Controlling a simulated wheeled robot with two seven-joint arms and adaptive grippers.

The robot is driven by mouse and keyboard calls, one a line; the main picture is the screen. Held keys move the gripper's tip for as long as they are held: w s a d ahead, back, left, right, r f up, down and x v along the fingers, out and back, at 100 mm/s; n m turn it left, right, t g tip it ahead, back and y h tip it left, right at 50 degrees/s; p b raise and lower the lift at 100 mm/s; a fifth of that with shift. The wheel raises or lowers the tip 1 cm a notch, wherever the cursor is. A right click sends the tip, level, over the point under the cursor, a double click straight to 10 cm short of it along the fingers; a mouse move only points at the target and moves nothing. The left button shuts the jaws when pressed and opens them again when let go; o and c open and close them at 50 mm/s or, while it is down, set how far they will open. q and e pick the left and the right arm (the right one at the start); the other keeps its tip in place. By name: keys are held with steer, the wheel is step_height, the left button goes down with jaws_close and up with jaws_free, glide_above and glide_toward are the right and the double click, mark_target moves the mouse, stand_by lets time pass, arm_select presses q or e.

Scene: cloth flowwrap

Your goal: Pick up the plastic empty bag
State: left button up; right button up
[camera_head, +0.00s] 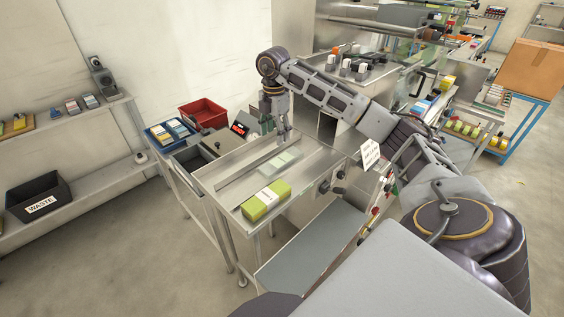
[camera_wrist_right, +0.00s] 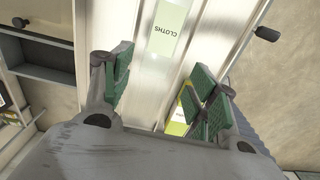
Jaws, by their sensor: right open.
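The plastic empty bag (camera_head: 279,162) is a flat, pale green, translucent piece lying on the steel machine bed in the head view. My right gripper (camera_head: 276,133) points down above the bed, just behind the bag. In the wrist view its green-padded fingers (camera_wrist_right: 160,70) are apart with nothing held between them, and the bag lies beyond them. My left gripper is not in view.
A yellow-green pack (camera_head: 265,201) lies on the steel bed (camera_head: 228,183) in front of the bag. A red bin (camera_head: 204,112) and a blue tray (camera_head: 160,136) stand behind to the left. A black WASTE box (camera_head: 40,200) sits on the left shelf.

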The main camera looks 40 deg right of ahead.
glide_above(276, 163)
step_height(276, 163, down, 7)
steer(key=shift+a+f+p, duration=0.1)
steer(key=shift+f+p, duration=0.05)
steer(key=shift+p, duration=0.15)
stand_by(0.4)
steer(key=shift+s+f+p, duration=0.15)
steer(key=shift+f+p, duration=0.45)
steer(key=shift+f, duration=2)
steer(key=c, duration=0.3)
